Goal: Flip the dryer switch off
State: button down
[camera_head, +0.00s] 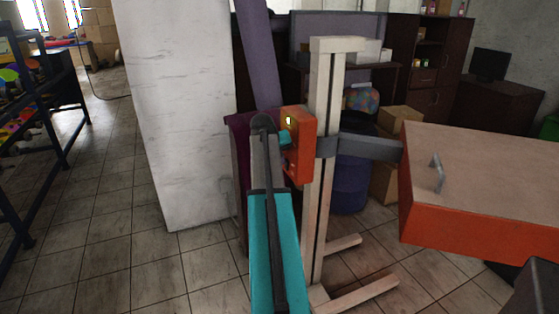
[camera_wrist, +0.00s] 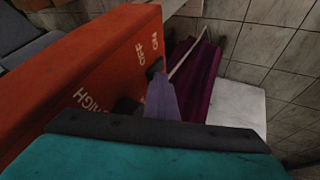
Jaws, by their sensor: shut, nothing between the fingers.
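The dryer's orange control box (camera_head: 301,150) is mounted on the pale upright stand. A small lit yellow spot shows near its top. In the wrist view the orange box face (camera_wrist: 95,75) carries the words OFF, ON and HIGH. A dark switch (camera_wrist: 154,69) sits beside the OFF and ON marks, partly hidden by my fingers. My gripper (camera_wrist: 161,92) is shut and empty, with its tip close to this switch; I cannot tell whether they touch. In the head view my gripper (camera_head: 284,138) is at the left side of the box, largely hidden by my arm.
The pale stand (camera_head: 322,180) rises beside the box, with feet spread on the tiled floor. The orange dryer hood (camera_head: 470,235) with a grey handle juts out at right. A white pillar (camera_head: 185,110) stands at left. Cardboard boxes (camera_head: 399,120) are behind the stand.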

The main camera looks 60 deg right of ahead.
jog(key=shift+s+d+r, duration=0.1)
jog(key=shift+r, duration=0.1)
jog(key=shift+w+r+p, duration=0.2)
jog(key=shift+r+p, duration=0.35)
jog(key=shift+r, duration=0.3)
jog(key=shift+d, duration=0.1)
jog(key=w+a+f+v, duration=0.1)
jog(key=v, duration=1)
jog(key=shift+w+a+r, duration=0.25)
jog(key=shift+w+a, duration=0.15)
jog(key=shift+a, duration=0.1)
jog(key=shift+w, duration=0.1)
